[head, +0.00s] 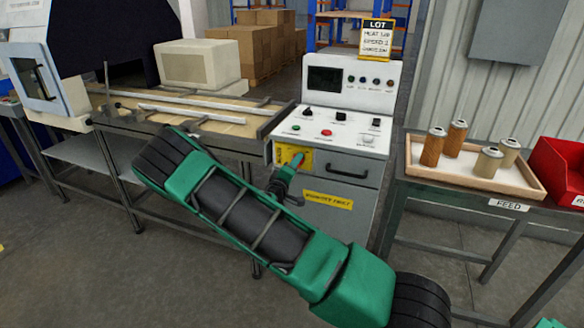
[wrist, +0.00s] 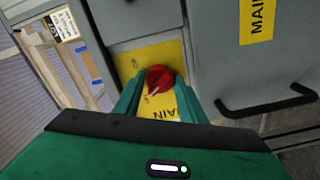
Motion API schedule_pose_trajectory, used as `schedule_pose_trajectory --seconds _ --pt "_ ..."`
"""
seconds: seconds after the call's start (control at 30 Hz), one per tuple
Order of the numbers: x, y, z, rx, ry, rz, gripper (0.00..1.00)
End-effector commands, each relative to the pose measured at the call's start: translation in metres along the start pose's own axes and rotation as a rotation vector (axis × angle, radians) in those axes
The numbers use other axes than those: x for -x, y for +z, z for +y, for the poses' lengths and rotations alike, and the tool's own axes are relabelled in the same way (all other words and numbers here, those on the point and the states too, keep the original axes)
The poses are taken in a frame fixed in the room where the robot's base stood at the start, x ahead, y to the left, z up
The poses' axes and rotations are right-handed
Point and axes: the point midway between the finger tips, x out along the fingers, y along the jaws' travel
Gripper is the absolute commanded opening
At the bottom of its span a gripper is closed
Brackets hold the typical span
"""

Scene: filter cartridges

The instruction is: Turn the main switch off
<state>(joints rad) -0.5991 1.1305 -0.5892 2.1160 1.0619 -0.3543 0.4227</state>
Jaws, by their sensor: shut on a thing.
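The main switch is a red knob (wrist: 158,78) on a yellow plate (wrist: 132,62) with black lettering, partly readable as "MAIN". The yellow plate also shows in the head view (head: 282,157), on the upper left of the control cabinet's front (head: 352,222). My gripper (wrist: 160,90) has its two green fingers on either side of the red knob and is shut on it. In the head view my gripper (head: 298,162) reaches the plate and hides most of the knob. I cannot tell which position the knob points to.
A dark drawer handle (head: 346,172) sits right of the switch, above a yellow label (head: 328,200). Buttons and small switches are on the panel above. A tray (head: 418,178) with several cartridges stands at right. A conveyor bench (head: 190,128) is at left.

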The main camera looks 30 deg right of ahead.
Motion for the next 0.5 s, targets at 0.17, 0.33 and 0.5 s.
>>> schedule_pose_trajectory --seconds 0.17,0.33,0.5 --pt "-0.0002 -0.003 -0.0006 0.098 -0.001 0.006 0.14" --pt "-0.0001 -0.0032 -0.0008 0.16 -0.001 0.007 0.14" --pt "0.0 -0.0033 -0.0011 0.19 -0.002 0.007 0.14"
